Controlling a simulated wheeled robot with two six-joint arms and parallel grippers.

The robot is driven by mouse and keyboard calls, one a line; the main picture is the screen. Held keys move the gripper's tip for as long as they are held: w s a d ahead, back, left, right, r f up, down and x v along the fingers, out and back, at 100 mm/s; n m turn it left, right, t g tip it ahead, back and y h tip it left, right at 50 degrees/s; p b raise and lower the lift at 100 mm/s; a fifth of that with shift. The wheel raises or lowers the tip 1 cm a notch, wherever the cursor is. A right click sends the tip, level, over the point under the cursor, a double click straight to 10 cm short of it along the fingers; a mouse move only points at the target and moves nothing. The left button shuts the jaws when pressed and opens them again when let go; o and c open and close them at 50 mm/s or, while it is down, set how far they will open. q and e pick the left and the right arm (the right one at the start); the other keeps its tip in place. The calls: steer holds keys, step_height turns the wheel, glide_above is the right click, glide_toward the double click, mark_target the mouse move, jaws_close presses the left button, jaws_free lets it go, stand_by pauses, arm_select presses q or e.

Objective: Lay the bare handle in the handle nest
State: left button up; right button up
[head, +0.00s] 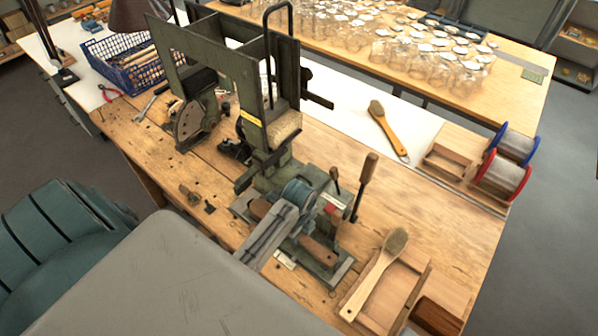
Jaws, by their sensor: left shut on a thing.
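My left gripper (284,222) comes in from the lower left over the front of the green tufting machine (270,180). It is shut, and brown wood shows on both sides of it, which looks like one bare handle (318,250) crossing under the fingers. The gripper hides the handle's middle. The handle lies low over the machine's front base; I cannot tell whether it touches. The handle nest cannot be clearly told apart here; the gripper and machine parts cover that spot. My right gripper is not in view.
A bristled brush (378,268) lies across a wooden tray (408,290) at the front right. Another brush (388,130) lies behind. Red and blue wire spools (502,176) stand at the right. A blue basket (124,75) is at the back left.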

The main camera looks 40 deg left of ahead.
arm_select(q)
steer(key=shift+f, duration=0.3)
steer(key=o, duration=1.5)
steer(key=shift+r, duration=0.1)
steer(key=shift+r, duration=3.4)
steer(key=shift+s+f, duration=0.1)
